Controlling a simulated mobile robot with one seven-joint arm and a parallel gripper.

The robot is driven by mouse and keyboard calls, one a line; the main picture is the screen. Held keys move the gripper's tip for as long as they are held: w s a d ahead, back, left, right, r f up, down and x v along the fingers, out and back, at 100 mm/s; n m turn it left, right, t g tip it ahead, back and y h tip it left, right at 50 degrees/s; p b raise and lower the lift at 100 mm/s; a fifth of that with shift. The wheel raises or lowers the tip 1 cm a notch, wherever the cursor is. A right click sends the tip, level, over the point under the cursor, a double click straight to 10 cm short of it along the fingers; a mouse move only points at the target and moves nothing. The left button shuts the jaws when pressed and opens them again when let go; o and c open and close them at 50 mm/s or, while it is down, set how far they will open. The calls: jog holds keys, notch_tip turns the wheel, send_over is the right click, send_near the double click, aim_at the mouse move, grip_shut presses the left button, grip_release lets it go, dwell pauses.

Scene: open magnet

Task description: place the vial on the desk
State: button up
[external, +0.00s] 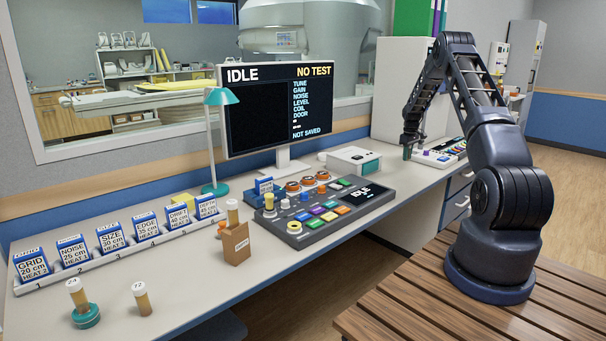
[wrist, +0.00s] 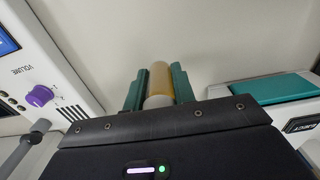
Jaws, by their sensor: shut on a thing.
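My gripper (external: 407,153) is at the back right of the desk (external: 385,205), near the desktop. In the wrist view its teal fingers (wrist: 158,88) are shut on an amber vial (wrist: 160,78) with a pale end. In the external view the held vial is too small to make out, and I cannot tell whether it touches the desk. Other amber vials stand at the front left: one marked 24 (external: 76,293) in a round teal holder, and one marked 72 (external: 142,297). Another vial (external: 232,213) stands at a brown box (external: 236,245).
A white box with a teal panel (external: 353,160) stands left of my gripper, and a knobbed panel (external: 436,158) right of it. It also shows in the wrist view with a purple knob (wrist: 40,96). A monitor (external: 290,105), control console (external: 320,208) and card rack (external: 120,245) occupy the desk.

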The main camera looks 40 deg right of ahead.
aim_at(405, 171)
jog(key=shift+f, duration=2.85)
jog(key=o, duration=1)
jog(key=shift+f, duration=0.15)
